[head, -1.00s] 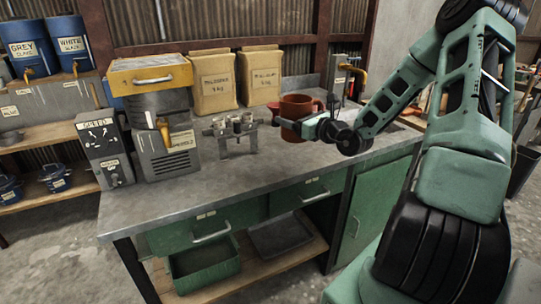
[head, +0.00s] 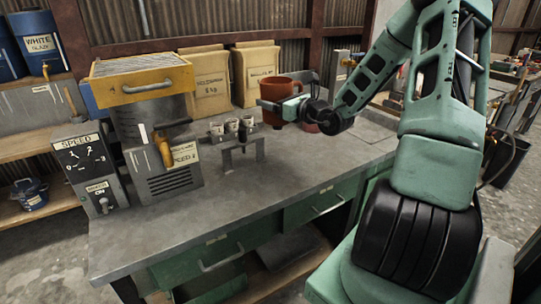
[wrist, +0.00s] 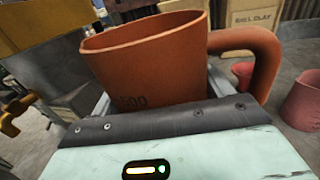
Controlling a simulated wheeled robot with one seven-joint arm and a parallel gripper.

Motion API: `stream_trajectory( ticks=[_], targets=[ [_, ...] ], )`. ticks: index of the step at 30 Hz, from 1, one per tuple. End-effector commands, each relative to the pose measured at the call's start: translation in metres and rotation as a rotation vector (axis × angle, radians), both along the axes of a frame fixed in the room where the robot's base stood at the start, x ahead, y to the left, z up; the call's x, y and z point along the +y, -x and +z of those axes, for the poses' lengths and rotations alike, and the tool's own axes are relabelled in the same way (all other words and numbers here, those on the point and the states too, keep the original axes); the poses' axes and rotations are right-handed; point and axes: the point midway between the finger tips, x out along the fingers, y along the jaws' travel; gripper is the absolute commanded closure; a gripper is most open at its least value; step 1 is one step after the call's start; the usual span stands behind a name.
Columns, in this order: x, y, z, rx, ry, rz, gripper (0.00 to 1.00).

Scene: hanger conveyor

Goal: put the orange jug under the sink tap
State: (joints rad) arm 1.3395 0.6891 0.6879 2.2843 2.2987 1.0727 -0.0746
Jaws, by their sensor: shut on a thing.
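The orange jug (head: 294,88), a terracotta-coloured vessel with a handle on its right, is upright or nearly so over the back of the grey workbench. My gripper (head: 276,106) is shut on it from the front. In the wrist view the jug (wrist: 150,65) rises between the fingers, slightly tilted in the picture, with dark print on its side.
The workbench (head: 205,225) holds a machine with a yellow top (head: 140,78), a speed box (head: 85,165), a rack with small cups (head: 233,140) and paper clay bags (head: 256,72). Pinkish pots (wrist: 302,100) stand right of the jug. The front bench top is clear.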

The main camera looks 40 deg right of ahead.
Motion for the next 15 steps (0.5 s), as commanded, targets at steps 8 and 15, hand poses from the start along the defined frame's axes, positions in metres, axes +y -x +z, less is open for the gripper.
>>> stream_trajectory(
  ticks=[8, 15],
  targets=[
    [0.000, 0.000, -0.062, 0.002, -0.010, -0.001, 0.47],
    [0.001, 0.000, -0.116, 0.002, -0.007, 0.000, 0.47]
  ],
)
